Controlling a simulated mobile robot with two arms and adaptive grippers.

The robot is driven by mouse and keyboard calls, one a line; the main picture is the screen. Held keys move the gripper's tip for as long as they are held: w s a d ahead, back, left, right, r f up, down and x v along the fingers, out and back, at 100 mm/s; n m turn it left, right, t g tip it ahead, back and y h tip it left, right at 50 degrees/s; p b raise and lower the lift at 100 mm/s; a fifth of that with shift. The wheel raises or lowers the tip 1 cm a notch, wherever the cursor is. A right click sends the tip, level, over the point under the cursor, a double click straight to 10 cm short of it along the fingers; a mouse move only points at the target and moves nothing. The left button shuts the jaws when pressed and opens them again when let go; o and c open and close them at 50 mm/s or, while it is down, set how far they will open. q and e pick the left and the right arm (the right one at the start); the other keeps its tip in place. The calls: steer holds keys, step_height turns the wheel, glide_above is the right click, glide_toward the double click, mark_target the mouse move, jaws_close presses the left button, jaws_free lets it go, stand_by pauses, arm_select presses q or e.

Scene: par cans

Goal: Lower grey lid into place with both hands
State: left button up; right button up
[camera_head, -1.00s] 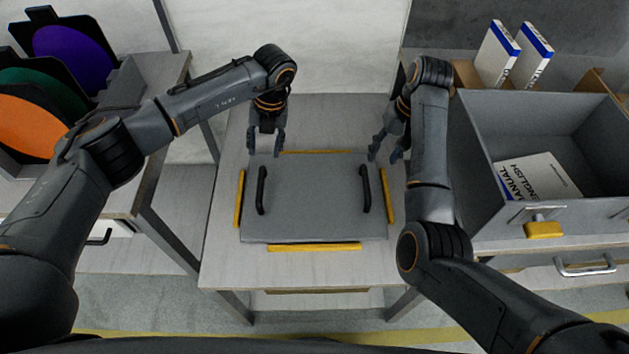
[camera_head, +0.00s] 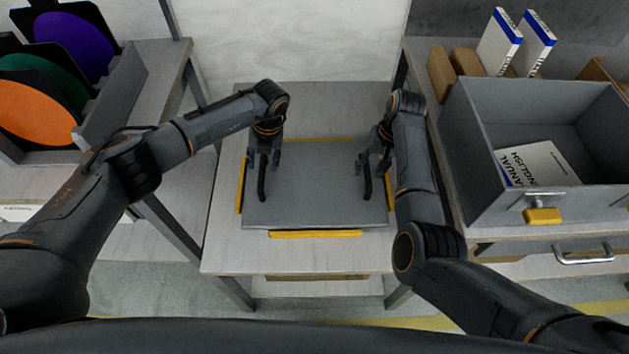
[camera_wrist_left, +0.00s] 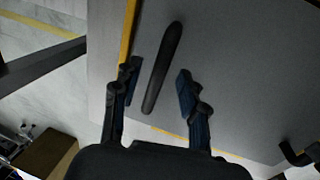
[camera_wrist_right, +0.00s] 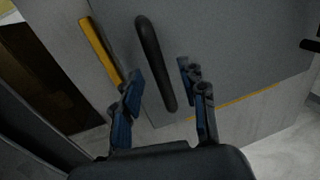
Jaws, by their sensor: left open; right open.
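The grey lid (camera_head: 315,200) lies flat on the table between yellow strips, with a black handle near each side. My left gripper (camera_head: 264,166) is open above the left handle (camera_head: 262,185). In the left wrist view this handle (camera_wrist_left: 163,65) runs between the two open fingers (camera_wrist_left: 158,90), apart from both. My right gripper (camera_head: 374,168) is open above the right handle (camera_head: 367,184). In the right wrist view that handle (camera_wrist_right: 154,60) lies between the open fingers (camera_wrist_right: 160,85), apart from both.
Yellow strips edge the lid, one at the front (camera_head: 315,234). The table (camera_head: 290,262) is bare in front. A grey open bin (camera_head: 480,190) with a manual (camera_head: 540,165) stands right. A rack of coloured discs (camera_head: 35,110) stands left.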

arm_select(q)
steer(key=shift+a+f, duration=0.15)
steer(key=shift+f, duration=0.55)
steer(key=shift+a+f, duration=0.1)
steer(key=shift+f, duration=0.6)
arm_select(e)
steer(key=shift+a+f, duration=0.15)
steer(key=shift+f, duration=0.55)
steer(key=shift+a+f, duration=0.15)
steer(key=shift+f, duration=0.5)
arm_select(q)
jaws_close()
arm_select(e)
jaws_close()
arm_select(q)
steer(key=shift+r, duration=0.1)
